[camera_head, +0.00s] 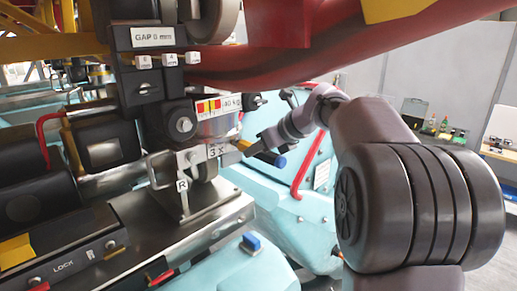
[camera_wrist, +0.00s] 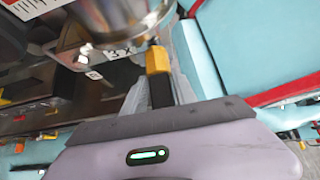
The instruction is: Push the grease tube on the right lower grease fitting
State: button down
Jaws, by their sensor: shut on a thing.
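My gripper (camera_head: 254,145) reaches in from the right in the head view, at the bracket marked "3 x" (camera_head: 216,151). It is shut on the grease tube, whose yellow end piece (camera_head: 242,145) points left toward the bracket. In the wrist view the yellow end piece (camera_wrist: 157,61) sits between the two grey fingers, with a dark tip (camera_wrist: 153,41) beyond it. The tip is close to the metal bracket under a shiny round housing (camera_wrist: 118,20). The fitting itself is too small or hidden to make out, so I cannot tell whether the tip touches it.
A tag marked "R" (camera_head: 182,185) hangs below the bracket. A red tube (camera_head: 330,62) crosses above my arm. A teal body with a red handle (camera_head: 301,172) stands behind my gripper. A blue-ended dark bar (camera_head: 280,160) lies close beside it.

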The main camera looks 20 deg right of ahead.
aim_at(278, 156)
jog(key=shift+s, duration=0.1)
dwell(2.9)
jog(key=shift+s+d, duration=0.25)
jog(key=shift+s, duration=0.2)
jog(key=shift+s+d+b, duration=0.25)
jog(key=shift+s+d, duration=0.1)
jog(key=shift+s, duration=0.6)
jog(key=shift+s+d+b, duration=0.25)
jog(key=shift+s+d, duration=0.05)
jog(key=shift+s, duration=0.7)
jog(key=shift+s+d+b, duration=0.25)
jog(key=shift+s+d, duration=0.1)
jog(key=shift+s, duration=0.6)
